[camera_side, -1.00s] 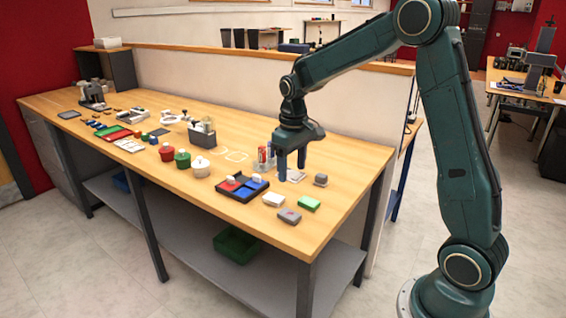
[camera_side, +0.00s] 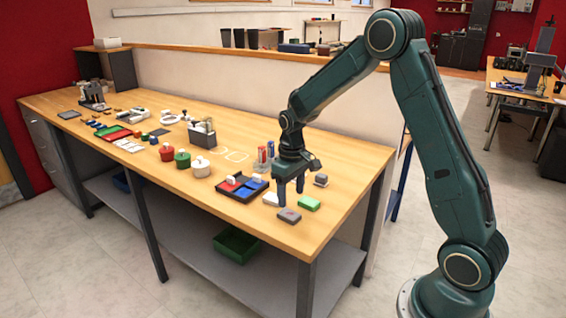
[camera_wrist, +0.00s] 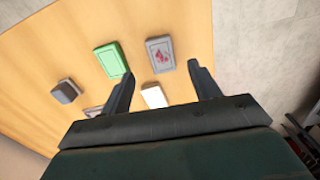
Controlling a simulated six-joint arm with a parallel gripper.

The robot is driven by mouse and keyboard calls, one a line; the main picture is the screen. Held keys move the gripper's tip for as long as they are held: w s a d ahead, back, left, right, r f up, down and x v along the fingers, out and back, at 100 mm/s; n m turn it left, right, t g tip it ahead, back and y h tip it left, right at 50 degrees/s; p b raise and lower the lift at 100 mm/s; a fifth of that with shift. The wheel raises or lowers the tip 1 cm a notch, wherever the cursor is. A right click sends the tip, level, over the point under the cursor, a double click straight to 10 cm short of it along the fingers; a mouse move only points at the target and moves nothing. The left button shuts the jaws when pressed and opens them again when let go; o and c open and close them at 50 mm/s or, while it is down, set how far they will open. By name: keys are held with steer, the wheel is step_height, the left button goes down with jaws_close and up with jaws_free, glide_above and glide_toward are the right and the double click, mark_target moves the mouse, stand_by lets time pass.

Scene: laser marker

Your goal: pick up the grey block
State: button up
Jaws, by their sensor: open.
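A flat grey block (camera_side: 289,216) with a reddish mark on top lies near the front edge of the wooden table. It also shows in the wrist view (camera_wrist: 160,54), ahead of and between the fingertips. My gripper (camera_side: 290,191) is open and empty, behind and above that block; its two fingers also show in the wrist view (camera_wrist: 160,72). A second, darker grey block (camera_side: 320,180) sits to the right of the gripper and appears at the left in the wrist view (camera_wrist: 66,91).
A green block (camera_side: 308,203) lies just right of the marked grey block. A black tray (camera_side: 226,192) with red and blue sections stands further left. The table's front edge is close.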

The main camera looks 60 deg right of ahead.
mark_target(291, 215)
steer(key=shift+f, duration=0.6)
steer(key=shift+f, duration=0.1)
steer(key=shift+a+f, duration=0.1)
steer(key=shift+f, duration=2.4)
steer(key=shift+c, duration=0.2)
steer(key=c, duration=1)
